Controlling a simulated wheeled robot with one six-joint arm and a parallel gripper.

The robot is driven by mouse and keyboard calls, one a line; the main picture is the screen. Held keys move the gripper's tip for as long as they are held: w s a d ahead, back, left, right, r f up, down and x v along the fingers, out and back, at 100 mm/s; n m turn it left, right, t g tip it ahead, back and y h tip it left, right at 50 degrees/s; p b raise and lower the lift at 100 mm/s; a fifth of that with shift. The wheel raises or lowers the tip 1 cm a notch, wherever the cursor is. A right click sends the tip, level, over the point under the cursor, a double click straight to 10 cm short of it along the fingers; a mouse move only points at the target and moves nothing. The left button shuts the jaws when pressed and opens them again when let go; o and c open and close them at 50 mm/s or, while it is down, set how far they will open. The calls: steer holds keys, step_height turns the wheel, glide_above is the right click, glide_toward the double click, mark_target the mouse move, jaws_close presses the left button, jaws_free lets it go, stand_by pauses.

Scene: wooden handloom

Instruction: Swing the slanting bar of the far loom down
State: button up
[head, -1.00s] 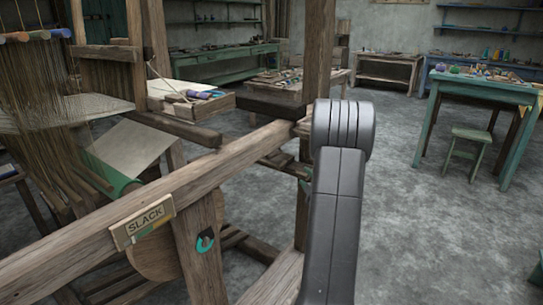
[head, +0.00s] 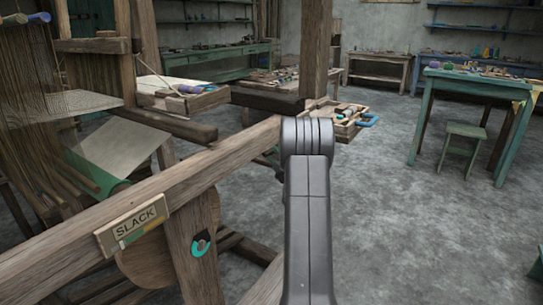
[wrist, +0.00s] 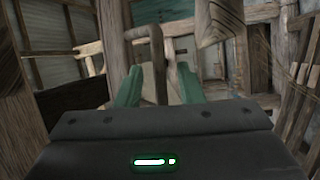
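A thick wooden beam (head: 215,165) with a SLACK plate (head: 132,224) slants across the head view from lower left up to my arm, which hides its far end. I cannot tell whether it is the slanting bar of the task. In the wrist view, my gripper (wrist: 159,80) shows two green fingers held apart. A brown bent bar (wrist: 157,45) stands beyond and between them; I cannot tell if it touches either finger. My gripper is hidden behind my grey arm in the head view.
A loom with hanging threads (head: 35,85) and a wooden post (head: 315,50) stand at left and middle. A tool tray (head: 345,125) lies behind my arm. A green table (head: 478,84) and stool (head: 463,135) stand right. The floor between is open.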

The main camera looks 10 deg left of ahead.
steer(key=shift+x, duration=1)
jaws_close()
steer(key=shift+f, duration=0.1)
